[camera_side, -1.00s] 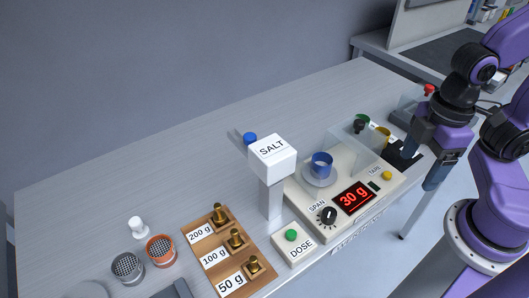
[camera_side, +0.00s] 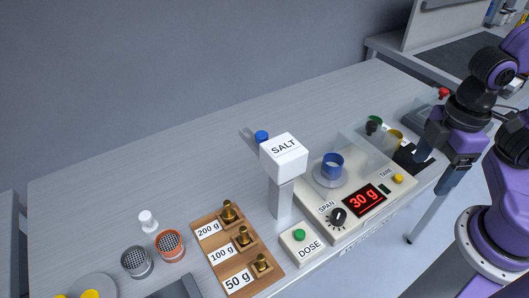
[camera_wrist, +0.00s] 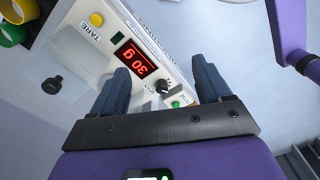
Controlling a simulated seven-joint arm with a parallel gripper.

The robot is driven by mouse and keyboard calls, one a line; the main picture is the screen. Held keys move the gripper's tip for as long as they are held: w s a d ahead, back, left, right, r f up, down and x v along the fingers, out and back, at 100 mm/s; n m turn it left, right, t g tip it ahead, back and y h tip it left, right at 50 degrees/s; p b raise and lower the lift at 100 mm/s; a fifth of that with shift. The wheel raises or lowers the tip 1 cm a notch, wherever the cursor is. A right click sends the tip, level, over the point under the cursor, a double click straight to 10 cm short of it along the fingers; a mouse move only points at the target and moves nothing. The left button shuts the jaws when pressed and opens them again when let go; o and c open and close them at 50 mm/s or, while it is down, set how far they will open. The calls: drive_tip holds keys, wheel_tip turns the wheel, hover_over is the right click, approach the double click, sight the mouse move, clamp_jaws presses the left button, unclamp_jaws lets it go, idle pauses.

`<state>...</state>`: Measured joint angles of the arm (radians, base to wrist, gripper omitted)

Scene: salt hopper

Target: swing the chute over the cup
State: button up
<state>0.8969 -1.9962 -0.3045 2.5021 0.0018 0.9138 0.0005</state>
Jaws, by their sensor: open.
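The white salt hopper (camera_side: 284,158) stands on a post left of the scale. Behind it a flat grey arm with a blue knob (camera_side: 261,137) points away to the back left; it looks like the chute, partly hidden by the hopper. The blue cup (camera_side: 332,163) stands upright on the scale's round pan, right of the hopper and apart from that arm. My gripper (camera_side: 432,178) is off the scale's right end, far from the knob and cup. In the wrist view its fingers (camera_wrist: 161,65) are spread with nothing between them.
A DOSE button box (camera_side: 303,246) stands in front of the hopper. A wooden weight tray (camera_side: 236,250) and shakers (camera_side: 170,246) lie left. The table behind the hopper is clear.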

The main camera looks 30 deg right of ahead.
drive_tip(key=shift+w+a, duration=0.1)
drive_tip(key=shift+a, duration=0.05)
drive_tip(key=c, duration=0.4)
drive_tip(key=shift+o, duration=0.2)
wheel_tip(320, 180, up, 16)
drive_tip(key=m, duration=1.3)
hover_over(262, 134)
wheel_tip(262, 134, down, 18)
drive_tip(key=shift+r, duration=0.15)
clamp_jaws()
